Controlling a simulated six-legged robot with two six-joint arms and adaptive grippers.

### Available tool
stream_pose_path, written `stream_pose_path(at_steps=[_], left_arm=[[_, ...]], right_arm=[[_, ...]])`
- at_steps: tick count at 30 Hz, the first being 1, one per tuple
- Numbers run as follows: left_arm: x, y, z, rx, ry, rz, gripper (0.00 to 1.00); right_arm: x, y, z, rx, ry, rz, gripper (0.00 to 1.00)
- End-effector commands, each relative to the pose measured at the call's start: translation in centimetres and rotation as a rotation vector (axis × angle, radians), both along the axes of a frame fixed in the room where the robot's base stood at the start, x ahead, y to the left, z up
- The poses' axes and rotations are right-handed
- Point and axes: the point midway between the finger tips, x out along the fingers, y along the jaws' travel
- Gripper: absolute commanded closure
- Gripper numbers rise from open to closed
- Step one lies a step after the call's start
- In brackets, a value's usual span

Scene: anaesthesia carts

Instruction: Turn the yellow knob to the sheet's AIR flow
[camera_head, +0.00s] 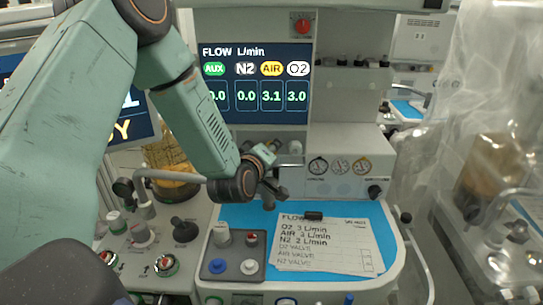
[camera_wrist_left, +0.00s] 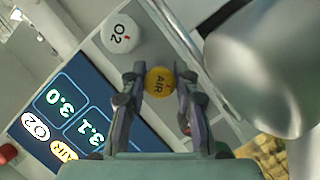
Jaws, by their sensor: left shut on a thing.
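The yellow AIR knob (camera_wrist_left: 158,84) sits between the two fingers of my left gripper (camera_wrist_left: 159,79) in the left wrist view. The fingers are shut on it, one on each side. In the head view my left gripper (camera_head: 272,190) is at the front of the machine below the display, and the yellow knob is hidden there. The flow display (camera_head: 258,84) reads AUX 0.0, N2 0.0, AIR 3.1 and O2 3.0. The handwritten sheet (camera_head: 330,245) lies on the blue mat and lists O2, AIR and N2 flows; its small figures are hard to read. My right gripper is not in view.
The white O2 knob (camera_wrist_left: 121,36) is close beside the yellow knob. A large grey cylinder (camera_wrist_left: 262,70) is on the other side. A panel with blue and white knobs (camera_head: 233,255) stands left of the sheet. A plastic-draped cart (camera_head: 495,150) stands at right.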

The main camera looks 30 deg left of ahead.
Motion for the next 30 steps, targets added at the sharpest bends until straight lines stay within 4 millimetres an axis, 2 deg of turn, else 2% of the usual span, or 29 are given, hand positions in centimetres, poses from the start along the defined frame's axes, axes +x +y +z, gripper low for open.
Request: stream_pose_path(at_steps=[17, 18, 21, 30], left_arm=[[-0.15, -0.03, -0.2, -0.025, -0.007, 0.0, 1.0], [-0.15, -0.03, -0.2, -0.025, -0.007, 0.0, 0.67], [-0.12, -0.02, -0.16, -0.024, -0.008, 0.001, 0.61], [-0.2, -0.02, -0.01, -0.024, -0.011, 0.001, 0.61]], right_arm=[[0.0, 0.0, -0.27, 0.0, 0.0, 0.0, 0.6], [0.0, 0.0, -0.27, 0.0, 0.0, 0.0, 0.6], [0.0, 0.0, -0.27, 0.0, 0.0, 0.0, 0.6], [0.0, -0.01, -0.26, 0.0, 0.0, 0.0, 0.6]])
